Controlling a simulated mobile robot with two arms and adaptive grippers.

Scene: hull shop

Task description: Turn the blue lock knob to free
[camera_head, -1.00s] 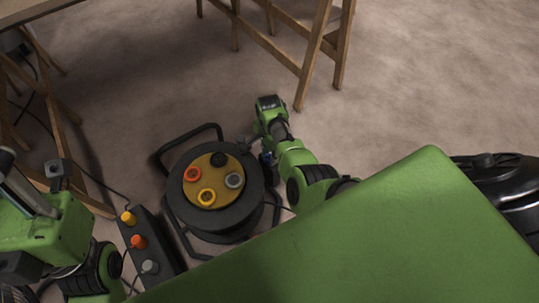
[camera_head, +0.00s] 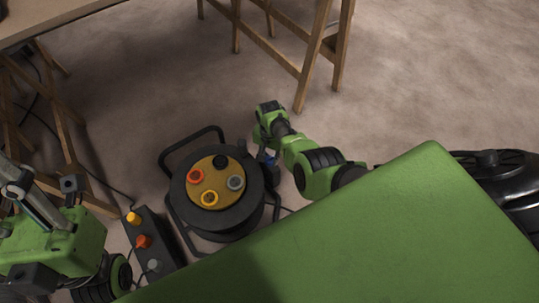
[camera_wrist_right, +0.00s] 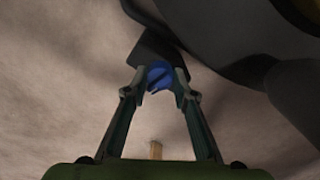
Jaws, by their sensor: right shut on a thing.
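The blue lock knob (camera_wrist_right: 161,76) shows in the right wrist view, on a dark block at the side of the cable reel. My right gripper (camera_wrist_right: 159,84) has its two fingers on either side of the knob and is shut on it. The cable reel (camera_head: 222,217) is black, with a yellow face (camera_head: 219,177) carrying several coloured sockets. My left arm is at the lower left, its finger opening unclear.
A dark box (camera_head: 163,256) with yellow, orange and grey knobs lies left of the reel. The reel's tubular frame (camera_head: 190,140) stands around it. Wooden trestles (camera_head: 287,60) and a table (camera_head: 40,18) are behind. The floor at the upper right is clear.

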